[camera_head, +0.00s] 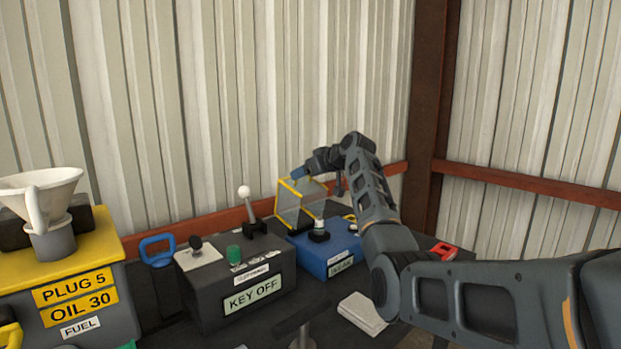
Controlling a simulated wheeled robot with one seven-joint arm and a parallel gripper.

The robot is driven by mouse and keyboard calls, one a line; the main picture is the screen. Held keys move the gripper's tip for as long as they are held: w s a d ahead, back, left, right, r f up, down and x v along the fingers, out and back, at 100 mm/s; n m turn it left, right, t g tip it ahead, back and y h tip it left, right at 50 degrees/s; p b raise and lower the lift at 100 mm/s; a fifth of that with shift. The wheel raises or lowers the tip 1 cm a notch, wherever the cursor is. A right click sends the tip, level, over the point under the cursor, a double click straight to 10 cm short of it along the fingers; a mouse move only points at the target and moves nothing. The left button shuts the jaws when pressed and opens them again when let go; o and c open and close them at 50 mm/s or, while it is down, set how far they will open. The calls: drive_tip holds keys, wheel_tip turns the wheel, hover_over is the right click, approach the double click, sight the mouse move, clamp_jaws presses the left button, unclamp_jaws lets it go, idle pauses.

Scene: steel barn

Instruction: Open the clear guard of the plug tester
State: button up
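The plug tester (325,252) is a blue box with a label on its front, on the dark bench. Its clear guard (289,203), edged in yellow, stands up at the back left of the box, and a light plug-like part (319,232) shows uncovered in front of it. My gripper (297,174) is at the top yellow edge of the guard, reaching in from the right. Its fingertips look very close to or touching that edge; I cannot tell which. The fingers are too small to show whether they are open or shut. My arm hides the tester's right side.
A black "KEY OFF" box (236,292) with a white-knobbed lever (249,210) stands left of the tester. Farther left is a yellow-topped case (70,258) with a white funnel (38,193). A folded cloth (361,313) lies in front; a red item (443,250) is at right.

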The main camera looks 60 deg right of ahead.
sight(302, 183)
drive_tip(key=shift+w+d+r+g+p, duration=0.2)
drive_tip(key=shift+w+g, duration=0.1)
drive_tip(key=shift+w, duration=0.25)
drive_tip(key=shift+w+d+r+g+p, duration=0.1)
drive_tip(key=shift+w+r+g+p, duration=0.15)
drive_tip(key=shift+w, duration=0.3)
drive_tip(key=shift+w+d+r+g+p, duration=0.15)
drive_tip(key=shift+w+g, duration=0.2)
drive_tip(key=shift+w, duration=0.2)
drive_tip(key=o, duration=1.1)
drive_tip(key=shift+o, duration=1)
drive_tip(key=shift+f, duration=0.25)
drive_tip(key=shift+s, duration=0.15)
drive_tip(key=shift+s+a+r, duration=0.1)
drive_tip(key=shift+s, duration=0.1)
drive_tip(key=b+v, duration=0.1)
drive_tip(key=v, duration=0.6)
drive_tip(key=shift+r+b, duration=0.15)
drive_tip(key=shift+b, duration=0.15)
